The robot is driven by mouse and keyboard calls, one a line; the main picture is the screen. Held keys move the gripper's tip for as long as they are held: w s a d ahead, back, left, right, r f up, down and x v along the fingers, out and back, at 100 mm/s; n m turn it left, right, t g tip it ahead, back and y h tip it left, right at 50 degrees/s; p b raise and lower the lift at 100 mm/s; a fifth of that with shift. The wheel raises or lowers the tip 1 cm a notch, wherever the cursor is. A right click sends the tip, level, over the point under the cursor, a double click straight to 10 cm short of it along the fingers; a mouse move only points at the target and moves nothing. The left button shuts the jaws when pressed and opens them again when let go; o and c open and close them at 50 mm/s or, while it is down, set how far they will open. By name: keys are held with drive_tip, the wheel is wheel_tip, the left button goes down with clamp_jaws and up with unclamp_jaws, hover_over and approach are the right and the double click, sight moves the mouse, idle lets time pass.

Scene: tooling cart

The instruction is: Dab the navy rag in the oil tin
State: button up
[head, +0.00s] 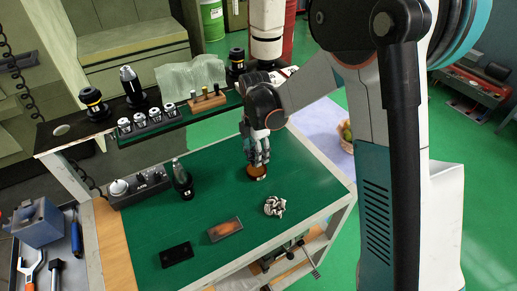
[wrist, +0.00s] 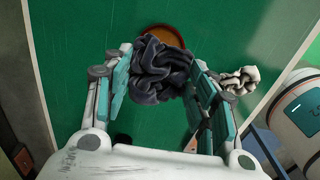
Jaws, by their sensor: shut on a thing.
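My gripper (head: 257,160) points down over the green cart top. In the wrist view its fingers (wrist: 162,90) are closed on the crumpled navy rag (wrist: 160,75), which bulges out between them. The round brown oil tin (head: 254,174) sits on the green top directly below my gripper in the head view. In the wrist view the tin's rim (wrist: 166,31) shows just beyond the rag, which hides the rest of it. I cannot tell whether the rag touches the tin. The rag is hardly visible in the head view.
A crumpled cream rag (head: 274,206) lies nearby; it also shows in the wrist view (wrist: 240,80). A plate with an orange-brown patch (head: 225,230) and a black block (head: 176,255) lie toward the front. A dark bottle (head: 182,180) stands left. A raised shelf (head: 135,135) holds tooling behind.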

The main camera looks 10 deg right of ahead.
sight(256, 170)
drive_tip(key=shift+f+b, duration=1.45)
drive_tip(key=shift+f, duration=1.2)
drive_tip(key=shift+f+b, duration=0.55)
idle(0.5)
drive_tip(key=shift+r, duration=0.1)
drive_tip(key=shift+r+p, duration=2)
drive_tip(key=shift+r, duration=1.4)
